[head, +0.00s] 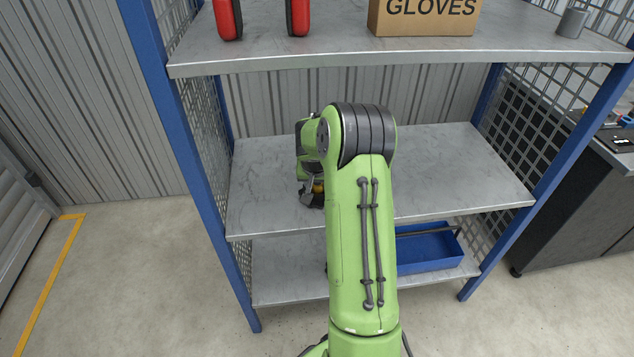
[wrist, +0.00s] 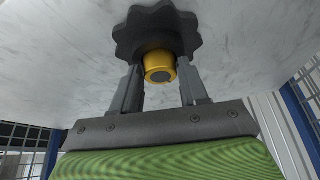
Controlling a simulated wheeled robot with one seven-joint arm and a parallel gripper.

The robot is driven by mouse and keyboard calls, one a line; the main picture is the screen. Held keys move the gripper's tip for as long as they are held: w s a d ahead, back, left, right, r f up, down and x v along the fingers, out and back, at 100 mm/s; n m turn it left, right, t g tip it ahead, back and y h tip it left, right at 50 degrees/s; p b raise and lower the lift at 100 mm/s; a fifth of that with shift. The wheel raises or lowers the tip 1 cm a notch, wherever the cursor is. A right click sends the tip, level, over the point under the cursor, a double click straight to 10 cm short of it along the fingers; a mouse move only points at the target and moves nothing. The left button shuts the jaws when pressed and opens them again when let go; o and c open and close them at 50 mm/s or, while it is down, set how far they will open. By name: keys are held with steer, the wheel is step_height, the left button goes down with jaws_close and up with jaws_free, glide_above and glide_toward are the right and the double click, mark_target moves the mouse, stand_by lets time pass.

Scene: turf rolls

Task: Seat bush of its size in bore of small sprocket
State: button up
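The yellow bush (wrist: 160,63) sits between the two fingers of my gripper (wrist: 160,85), which look closed on its sides; its dark round end faces the wrist camera. The dark toothed sprocket (wrist: 157,22) lies just beyond the bush and the fingertips, over the pale shelf surface. The bush lines up roughly with the sprocket's middle. The bore is hidden behind the bush, so I cannot tell how deep it sits.
The middle shelf (head: 455,165) is bare to the right of my arm. A blue bin (head: 428,252) stands on the lower shelf. The upper shelf (head: 330,52) holds a gloves box (head: 424,17), red-and-black items (head: 228,18) and a grey cup (head: 572,22). Blue posts (head: 190,150) and mesh sides bound the rack.

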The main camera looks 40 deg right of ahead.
steer(key=shift+o, duration=1.4)
steer(key=shift+r, duration=0.2)
steer(key=p+v, duration=0.4)
steer(key=v, duration=0.8)
steer(key=s+a+r+n+t, duration=0.1)
steer(key=s+a+r+n, duration=0.15)
steer(key=a+r, duration=0.35)
steer(key=s+a+r+n, duration=0.1)
steer(key=s+a+r, duration=0.25)
steer(key=a, duration=0.45)
steer(key=s+a+r+n+t+y, duration=0.1)
steer(key=s+a+n+y, duration=0.2)
steer(key=s+a, duration=0.9)
steer(key=s+n, duration=0.2)
steer(key=s, duration=0.2)
steer(key=shift+a+r+n+b, duration=0.15)
steer(key=shift+r+n+b, duration=0.15)
steer(key=shift+n, duration=0.05)
